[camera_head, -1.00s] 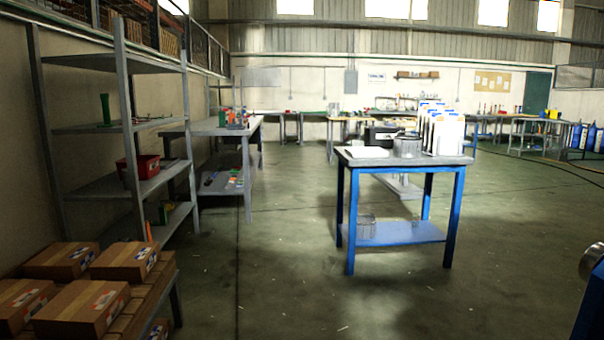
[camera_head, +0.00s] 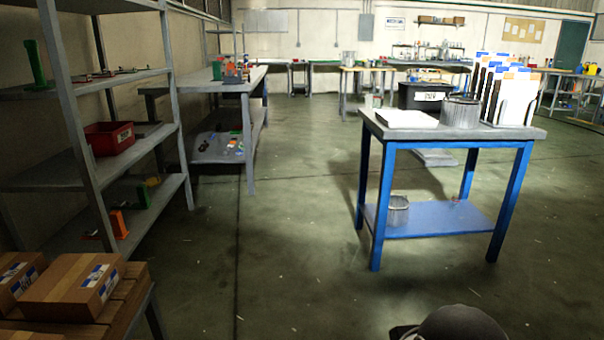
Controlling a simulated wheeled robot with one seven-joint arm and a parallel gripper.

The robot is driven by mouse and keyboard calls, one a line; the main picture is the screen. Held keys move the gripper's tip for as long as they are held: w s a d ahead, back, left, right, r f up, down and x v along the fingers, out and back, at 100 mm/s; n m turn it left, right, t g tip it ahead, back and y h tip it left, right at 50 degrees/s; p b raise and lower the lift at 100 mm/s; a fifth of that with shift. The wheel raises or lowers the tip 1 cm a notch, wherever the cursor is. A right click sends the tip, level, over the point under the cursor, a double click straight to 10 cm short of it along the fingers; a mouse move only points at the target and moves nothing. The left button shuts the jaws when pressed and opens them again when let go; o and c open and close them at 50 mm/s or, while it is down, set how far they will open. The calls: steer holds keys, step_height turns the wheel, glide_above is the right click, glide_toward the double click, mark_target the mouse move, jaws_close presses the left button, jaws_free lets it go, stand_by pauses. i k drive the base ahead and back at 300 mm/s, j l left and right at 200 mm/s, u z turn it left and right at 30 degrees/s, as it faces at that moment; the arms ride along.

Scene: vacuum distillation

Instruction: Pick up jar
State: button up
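No thing in view is clearly marked as the jar. A grey, ribbed, round container (camera_head: 460,112) stands upright on top of the blue-legged table (camera_head: 455,135). A smaller, similar clear or grey container (camera_head: 398,210) stands on that table's blue lower shelf. It is too small to tell whether either is glass or open. A dark rounded shape at the bottom edge looks like part of my own arm. My gripper's fingers do not show, and nothing is seen held.
Papers or folders in a rack (camera_head: 510,92) and a white flat item (camera_head: 405,119) share the tabletop. A grey shelf (camera_head: 165,100) and cardboard boxes (camera_head: 72,290) stand at left, with a long workbench (camera_head: 215,85) behind. The floor (camera_head: 290,230) between is clear.

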mark_target(378, 97)
steer(key=i, duration=2.3)
